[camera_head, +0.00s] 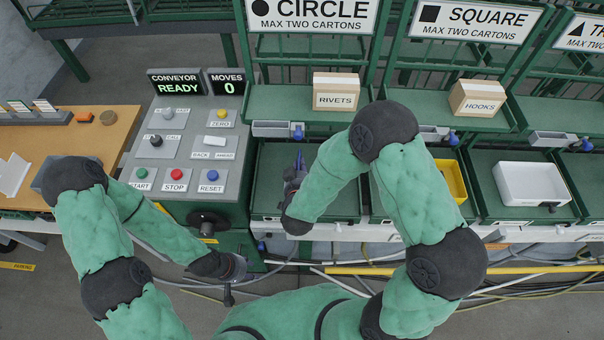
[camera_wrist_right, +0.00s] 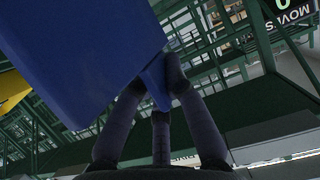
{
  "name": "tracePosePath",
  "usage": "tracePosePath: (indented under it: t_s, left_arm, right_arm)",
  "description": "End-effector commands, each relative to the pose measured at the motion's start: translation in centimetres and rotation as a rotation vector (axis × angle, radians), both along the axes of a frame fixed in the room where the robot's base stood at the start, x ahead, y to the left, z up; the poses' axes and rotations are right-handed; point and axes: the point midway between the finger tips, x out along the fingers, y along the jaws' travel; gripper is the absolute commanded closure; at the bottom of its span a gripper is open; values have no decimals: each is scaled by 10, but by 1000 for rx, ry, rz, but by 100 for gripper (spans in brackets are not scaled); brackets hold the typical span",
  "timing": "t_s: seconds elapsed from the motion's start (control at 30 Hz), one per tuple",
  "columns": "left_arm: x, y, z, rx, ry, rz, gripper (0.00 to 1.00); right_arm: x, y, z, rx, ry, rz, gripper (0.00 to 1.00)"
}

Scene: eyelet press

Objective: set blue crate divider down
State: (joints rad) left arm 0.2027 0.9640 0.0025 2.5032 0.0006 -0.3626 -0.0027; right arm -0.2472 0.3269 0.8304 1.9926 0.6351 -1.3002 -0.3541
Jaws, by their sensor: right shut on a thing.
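The blue crate divider (camera_wrist_right: 85,50) fills the upper left of the right wrist view as a broad blue panel with a narrow tab between my fingers. In the head view it is only a thin blue sliver (camera_head: 300,158). My right gripper (camera_head: 296,172) is shut on it, over the green tray (camera_head: 335,205) below the CIRCLE sign. It also shows in the wrist view (camera_wrist_right: 158,85). I cannot tell whether the divider touches the tray. My left gripper (camera_head: 232,284) hangs low in front of the control console, away from the divider; its finger opening is unclear.
The control console (camera_head: 180,155) stands left of the tray. A RIVETS carton (camera_head: 336,92) and a HOOKS carton (camera_head: 477,98) sit on upper shelves. A yellow bin (camera_head: 452,180) and a white bin (camera_head: 532,184) are to the right. Cables (camera_head: 330,272) run below.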

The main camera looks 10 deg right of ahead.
Motion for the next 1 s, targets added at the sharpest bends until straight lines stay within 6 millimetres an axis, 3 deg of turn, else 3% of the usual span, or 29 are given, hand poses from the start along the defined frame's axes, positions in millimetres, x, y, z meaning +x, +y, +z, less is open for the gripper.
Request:
tracePosePath:
  t_s: [0.17,0.4,0.77,0.8,0.87,1.0]
  left_arm:
    - [0,0,-3,0,0,0,60]
    - [0,0,-11,0,0,0,60]
    - [0,0,-14,0,0,0,60]
    - [0,0,-13,0,0,0,60]
    - [0,0,-13,0,0,0,60]
    - [0,0,-13,0,0,0,60]
  right_arm:
    - [0,-8,-10,1,2,-2,100]
    - [0,-6,-39,1,2,1,100]
    - [0,-6,-41,1,0,1,100]
    - [0,-6,-41,1,0,1,78]
    - [0,-6,-41,1,0,1,63]
    - [0,-6,-40,1,0,1,63]
